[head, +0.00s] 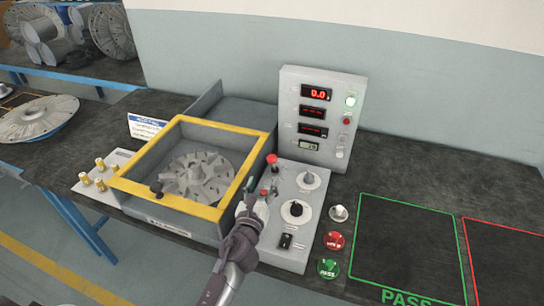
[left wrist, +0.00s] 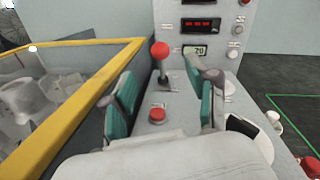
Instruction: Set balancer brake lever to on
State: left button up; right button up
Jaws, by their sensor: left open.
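The balancer brake lever (head: 272,161), a dark stem with a red ball knob, stands at the back left of the grey control panel (head: 283,250). In the left wrist view the lever (left wrist: 160,52) stands upright, beyond and between my fingers. My left gripper (head: 256,190) is over the panel's left edge, nearer than the lever. It is open, with teal pads (left wrist: 164,98) apart and nothing between them at the tips. A small red button (left wrist: 157,115) shows below, between the fingers. The lever's position label cannot be read. My right gripper is not in view.
The yellow-framed balancer box (head: 228,205) with a bladed rotor (head: 197,177) is close on the left. A display tower (head: 318,118) rises behind the panel. Knobs (head: 296,209) and a switch (head: 286,241) are on the right. Dark bench inside the green PASS outline (head: 405,245) is clear.

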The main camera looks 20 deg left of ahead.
aim_at(271, 162)
pick_arm(q)
jog(key=w, duration=0.4)
jog(key=shift+w+a, duration=0.1)
jog(key=shift+a, duration=0.05)
jog(key=w, duration=0.5)
jog(key=shift+w+a+f+b, duration=0.1)
jog(key=shift+w+a+b, duration=0.1)
jog(key=shift+w+b, duration=0.15)
jog(key=shift+w, duration=0.4)
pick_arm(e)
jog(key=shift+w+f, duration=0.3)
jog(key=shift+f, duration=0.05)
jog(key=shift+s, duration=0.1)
pick_arm(q)
jog(key=shift+c, duration=1.2)
grip_shut()
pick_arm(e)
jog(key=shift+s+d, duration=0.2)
